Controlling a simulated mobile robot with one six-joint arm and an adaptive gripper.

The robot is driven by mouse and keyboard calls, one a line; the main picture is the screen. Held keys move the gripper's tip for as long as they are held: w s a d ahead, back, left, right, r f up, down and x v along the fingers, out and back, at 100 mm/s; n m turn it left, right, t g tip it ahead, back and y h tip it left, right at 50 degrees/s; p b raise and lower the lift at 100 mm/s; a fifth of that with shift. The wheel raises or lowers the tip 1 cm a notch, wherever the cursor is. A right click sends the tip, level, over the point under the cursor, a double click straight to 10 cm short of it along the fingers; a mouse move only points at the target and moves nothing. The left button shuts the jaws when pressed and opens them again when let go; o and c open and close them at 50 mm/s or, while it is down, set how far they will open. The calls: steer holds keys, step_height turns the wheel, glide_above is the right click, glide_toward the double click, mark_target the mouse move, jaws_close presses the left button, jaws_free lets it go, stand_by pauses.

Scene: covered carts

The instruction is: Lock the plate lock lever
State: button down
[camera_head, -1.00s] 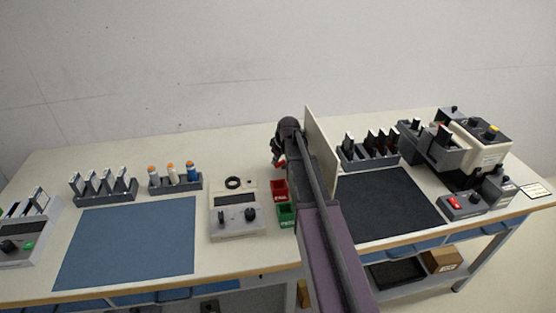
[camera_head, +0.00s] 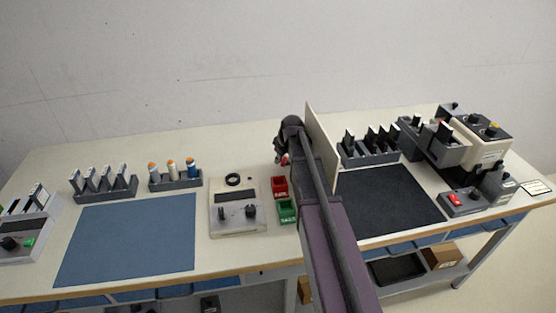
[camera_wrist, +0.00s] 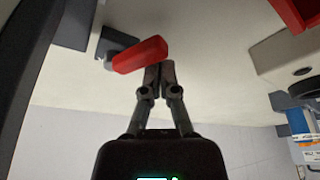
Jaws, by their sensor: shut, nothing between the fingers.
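In the wrist view a red lever handle (camera_wrist: 140,55) sticks out from a dark grey mount (camera_wrist: 113,42). My gripper (camera_wrist: 160,68) is shut and empty. Its fingertips lie right by the free end of the red handle; I cannot tell whether they touch it. In the head view my gripper (camera_head: 281,158) is low over the table, left of the upright cream panel, and mostly hidden behind my arm. A small red patch shows beside it there, too small to identify. The rest of the lever's mount is hidden by my arm in that view.
The upright cream panel (camera_head: 321,145) stands close right of my arm. A red bin (camera_head: 279,187) and a green bin (camera_head: 287,212) sit in front of my gripper. A device with knobs (camera_head: 237,222) and a bottle rack (camera_head: 176,183) stand to the left. A blue mat (camera_head: 128,240) is clear.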

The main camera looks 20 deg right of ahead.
steer(key=shift+w, duration=0.1)
steer(key=shift+w+d, duration=0.15)
steer(key=shift+w, duration=0.5)
stand_by(0.5)
steer(key=shift+w+a, duration=0.25)
steer(key=shift+a, duration=0.15)
steer(key=shift+w+a, duration=0.45)
steer(key=shift+a, duration=0.2)
steer(key=shift+w+a, duration=0.4)
steer(key=shift+a, duration=0.2)
steer(key=p+v, duration=0.2)
steer(key=shift+d+r, duration=0.15)
steer(key=shift+r, duration=0.15)
steer(key=w+d+p+v, duration=0.1)
steer(key=p+v, duration=0.6)
steer(key=shift+r, duration=0.15)
steer(key=shift+s, duration=0.1)
